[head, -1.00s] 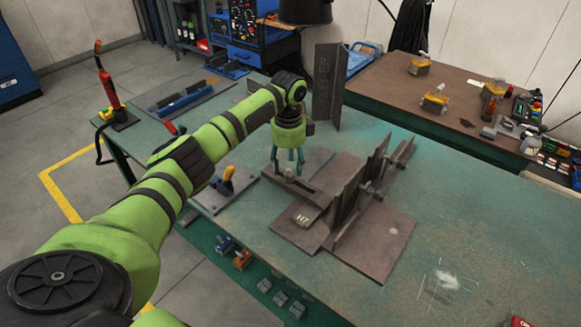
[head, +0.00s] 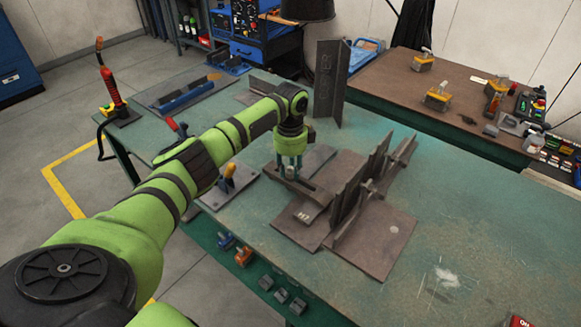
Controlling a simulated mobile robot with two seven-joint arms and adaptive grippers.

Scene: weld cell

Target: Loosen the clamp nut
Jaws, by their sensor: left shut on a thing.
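My left gripper (head: 290,174) points down over the slotted clamp bar (head: 312,194) on the green bench. Its fingers are shut on the small grey clamp nut (head: 290,171), which shows only partly between them. The clamp bar lies flat beside the upright steel plates (head: 346,206) of the workpiece. My right gripper is not in view.
The upright plates stand close to the right of the gripper on a base plate (head: 385,245). A tall angle piece (head: 328,85) stands behind. A yellow-handled toggle clamp (head: 229,178) is at the left. The bench's right side is mostly clear.

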